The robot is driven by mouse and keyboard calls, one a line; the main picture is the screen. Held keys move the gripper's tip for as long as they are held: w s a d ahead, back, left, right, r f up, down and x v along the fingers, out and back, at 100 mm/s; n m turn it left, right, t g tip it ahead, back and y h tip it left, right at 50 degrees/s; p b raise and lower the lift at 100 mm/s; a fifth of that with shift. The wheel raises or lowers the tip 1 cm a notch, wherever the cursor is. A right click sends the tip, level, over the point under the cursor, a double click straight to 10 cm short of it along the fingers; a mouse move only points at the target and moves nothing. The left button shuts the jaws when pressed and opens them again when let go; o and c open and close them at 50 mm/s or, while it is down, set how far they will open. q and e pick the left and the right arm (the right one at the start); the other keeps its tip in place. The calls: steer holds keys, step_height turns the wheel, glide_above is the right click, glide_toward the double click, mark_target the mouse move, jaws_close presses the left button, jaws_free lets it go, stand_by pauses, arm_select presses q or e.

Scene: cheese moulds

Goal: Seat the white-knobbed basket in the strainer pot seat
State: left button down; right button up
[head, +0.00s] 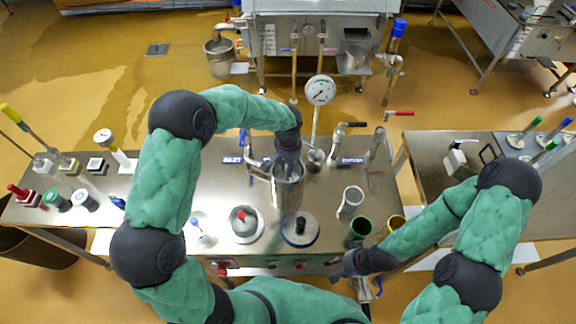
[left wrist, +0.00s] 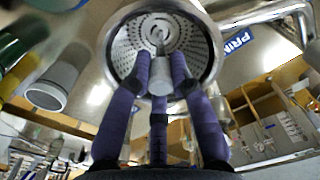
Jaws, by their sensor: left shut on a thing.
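The white-knobbed basket shows in the left wrist view as a perforated metal dish (left wrist: 135,48) with a short central stem. My left gripper (left wrist: 160,78) is shut on its white knob (left wrist: 160,86). The basket appears within the round rim of the steel strainer pot (head: 288,190); I cannot tell how deep it sits. In the head view my left gripper (head: 287,160) is over the pot's mouth and hides the basket. My right gripper (head: 346,266) is low by the table's front edge, away from the pot; its fingers are too small to read.
A red-knobbed piece (head: 243,221) and a black-knobbed piece (head: 300,229) stand in front of the pot. Pipes and a gauge (head: 320,90) rise behind.

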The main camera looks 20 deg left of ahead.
mark_target(288, 180)
arm_select(q)
steer(key=shift+f+b, duration=1.5)
steer(key=shift+f, duration=0.6)
steer(key=c, duration=1)
jaws_free()
steer(key=shift+c, duration=0.2)
step_height(288, 180, up, 12)
